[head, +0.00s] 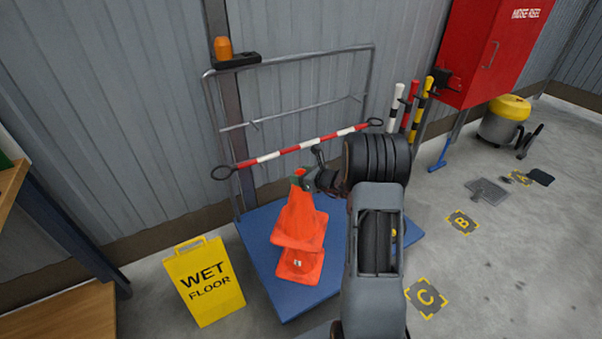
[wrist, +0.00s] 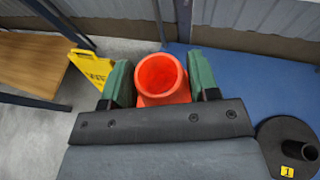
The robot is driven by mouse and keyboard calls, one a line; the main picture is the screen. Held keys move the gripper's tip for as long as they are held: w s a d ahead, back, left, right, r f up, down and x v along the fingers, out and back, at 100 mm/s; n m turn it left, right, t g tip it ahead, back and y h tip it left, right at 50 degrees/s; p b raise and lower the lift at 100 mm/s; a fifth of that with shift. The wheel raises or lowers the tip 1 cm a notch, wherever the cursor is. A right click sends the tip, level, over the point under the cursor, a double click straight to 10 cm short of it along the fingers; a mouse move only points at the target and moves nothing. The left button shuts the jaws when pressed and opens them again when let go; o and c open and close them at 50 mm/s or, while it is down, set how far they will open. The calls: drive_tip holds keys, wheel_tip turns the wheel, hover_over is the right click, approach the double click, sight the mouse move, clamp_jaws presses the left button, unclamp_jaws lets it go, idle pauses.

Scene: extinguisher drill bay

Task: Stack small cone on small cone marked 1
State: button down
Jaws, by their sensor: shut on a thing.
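An orange small cone (head: 297,217) is upright in my gripper (head: 302,180), gripped near its top. In the wrist view my gripper (wrist: 160,84) has its green pads on both sides of the open orange cone top (wrist: 160,76). The small cone marked 1 (head: 303,268), orange with a small pale label, is on the blue platform directly below the held cone in the head view. Its upper part is hidden by the held cone. I cannot tell whether the held cone rests on it or hangs just above. The lower cone is hidden in the wrist view.
The blue platform (head: 262,262) has a metal rail frame behind with a red-white bar (head: 300,147). A yellow wet floor sign (head: 204,281) stands at left. A black round base with a post (wrist: 291,143) is right of my gripper.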

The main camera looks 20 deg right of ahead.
wheel_tip(320, 180, down, 11)
drive_tip(key=b, duration=0.7)
drive_tip(key=shift+f, duration=0.2)
drive_tip(key=shift+d, duration=0.15)
idle(0.5)
drive_tip(key=shift+b, duration=0.4)
idle(0.4)
drive_tip(key=shift+f, duration=0.2)
wheel_tip(320, 180, down, 13)
drive_tip(key=b, duration=1.2)
drive_tip(key=shift+f, duration=0.15)
drive_tip(key=shift+c, duration=1.4)
unclamp_jaws()
drive_tip(key=shift+s, duration=0.1)
